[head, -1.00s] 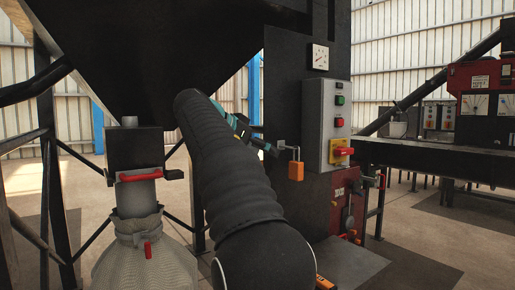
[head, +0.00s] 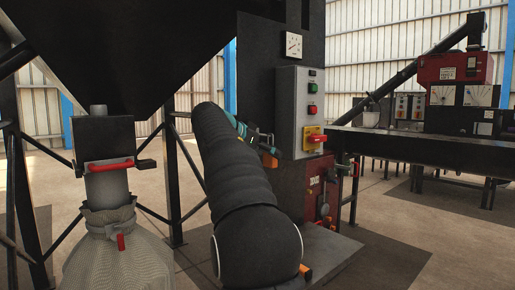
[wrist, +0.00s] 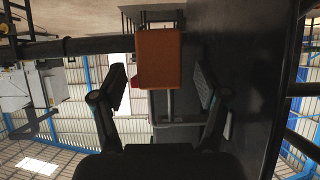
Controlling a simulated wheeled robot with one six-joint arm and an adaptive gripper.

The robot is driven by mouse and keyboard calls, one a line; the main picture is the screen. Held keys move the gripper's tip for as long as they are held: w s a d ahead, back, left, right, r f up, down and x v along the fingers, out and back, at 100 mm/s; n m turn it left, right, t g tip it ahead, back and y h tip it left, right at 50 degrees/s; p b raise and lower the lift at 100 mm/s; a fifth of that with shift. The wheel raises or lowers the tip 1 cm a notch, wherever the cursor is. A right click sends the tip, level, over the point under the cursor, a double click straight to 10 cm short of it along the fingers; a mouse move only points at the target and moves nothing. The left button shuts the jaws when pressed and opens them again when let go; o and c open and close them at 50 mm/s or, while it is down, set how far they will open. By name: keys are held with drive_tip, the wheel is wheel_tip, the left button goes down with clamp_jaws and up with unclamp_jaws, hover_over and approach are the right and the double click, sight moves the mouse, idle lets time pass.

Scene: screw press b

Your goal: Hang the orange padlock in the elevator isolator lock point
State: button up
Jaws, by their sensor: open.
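The orange padlock (wrist: 160,58) is between the two fingers of my gripper (wrist: 158,76) in the wrist view, with gaps to both fingers. Its metal shackle runs to a bracket (wrist: 178,124). In the head view only a bit of orange padlock (head: 270,160) shows beside my open gripper (head: 258,147), at the left of the grey control box (head: 291,110). That box carries a yellow and red rotary isolator switch (head: 313,138). I cannot read which isolator is the elevator's; a farther grey box (head: 400,106) also carries orange switches.
A dark column carries the control box, with a red machine part (head: 320,195) below. A hopper outlet with a red handle (head: 118,164) and a bulk bag (head: 120,250) stand at left. A dark conveyor (head: 400,145) and red machine (head: 462,75) stand at right. Open floor lies in front.

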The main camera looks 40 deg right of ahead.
drive_tip(key=shift+x, duration=0.8)
drive_tip(key=c, duration=1.4)
drive_tip(key=shift+r+p, duration=0.85)
drive_tip(key=shift+r, duration=0.2)
drive_tip(key=shift+s+d+b, duration=0.1)
drive_tip(key=shift+s+b, duration=1.15)
drive_tip(key=shift+s, duration=0.35)
drive_tip(key=shift+s+d+b, duration=0.1)
drive_tip(key=shift+s+b, duration=0.9)
drive_tip(key=shift+s, duration=0.6)
